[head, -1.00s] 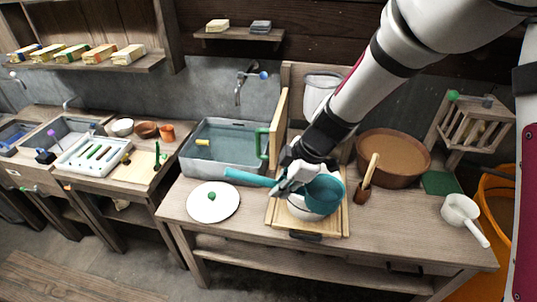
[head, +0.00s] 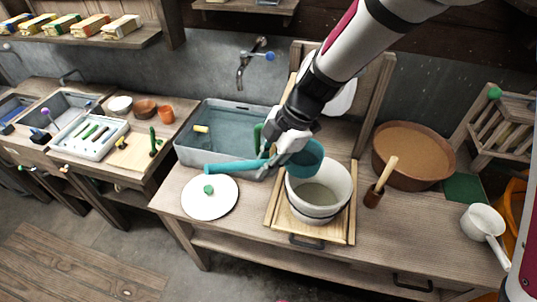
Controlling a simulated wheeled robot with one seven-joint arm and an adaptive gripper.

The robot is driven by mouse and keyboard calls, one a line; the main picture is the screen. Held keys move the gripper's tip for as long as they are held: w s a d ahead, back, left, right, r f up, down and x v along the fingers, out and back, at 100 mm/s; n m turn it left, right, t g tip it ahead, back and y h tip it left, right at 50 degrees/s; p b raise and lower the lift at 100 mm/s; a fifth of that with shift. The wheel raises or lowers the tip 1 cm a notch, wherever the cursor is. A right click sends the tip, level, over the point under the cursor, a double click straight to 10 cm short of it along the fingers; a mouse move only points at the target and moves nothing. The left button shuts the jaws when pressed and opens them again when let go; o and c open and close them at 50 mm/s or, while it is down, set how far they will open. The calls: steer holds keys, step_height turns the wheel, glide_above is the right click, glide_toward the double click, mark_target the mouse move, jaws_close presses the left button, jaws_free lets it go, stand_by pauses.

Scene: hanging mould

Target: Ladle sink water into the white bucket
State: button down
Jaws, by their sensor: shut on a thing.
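My gripper (head: 272,157) is shut on the handle of a teal ladle (head: 305,160). The ladle's handle points left and its cup is at the right, over the back left rim of the white bucket (head: 318,205). The bucket stands upright on a wooden tray (head: 342,236), and its inside looks pale. I cannot tell whether the ladle cup holds water. The grey sink (head: 226,168) with water (head: 228,138) in it is to the left, behind my gripper; the arm and gripper hide its right end.
A white lid (head: 222,205) with a green knob lies left of the tray. To the right are a brown tub (head: 400,157), a brush (head: 378,190) and a white dipper (head: 480,222). A tap (head: 247,62) is on the wall above the sink. Bare tabletop lies in front of the tub.

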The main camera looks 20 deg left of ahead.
steer(key=shift+f+b, duration=1.45)
steer(key=shift+f, duration=1.05)
steer(key=shift+w+d+r+m+g+y+b, duration=0.1)
steer(key=shift+w+d+r+g+y+b, duration=0.15)
steer(key=shift+r+g+y+b, duration=0.5)
steer(key=shift+w+d+r+m+g+y+b, duration=0.1)
steer(key=shift+w+d+r+g+y+b, duration=0.3)
steer(key=shift+r, duration=0.65)
steer(key=shift+w+r+m+g+y+b, duration=0.1)
steer(key=shift+w+r+g+y+b, duration=0.2)
steer(key=shift+r+b, duration=0.5)
steer(key=r+g+y+b, duration=0.1)
steer(key=w+d+r+g+y+b, duration=0.2)
steer(key=shift+w+d+r+m, duration=0.25)
steer(key=shift+r+m, duration=0.05)
steer(key=shift+r, duration=0.05)
steer(key=w+d+m+g+y+b, duration=0.2)
steer(key=w+d+g+y+b, duration=0.3)
steer(key=w+d+y+b, duration=0.1)
steer(key=shift+w+d+g+y+b, duration=0.35)
steer(key=shift+w+d+y, duration=0.5)
steer(key=shift+w+d, duration=0.7)
steer(key=shift+w+a, duration=0.2)
steer(key=shift+a, duration=0.05)
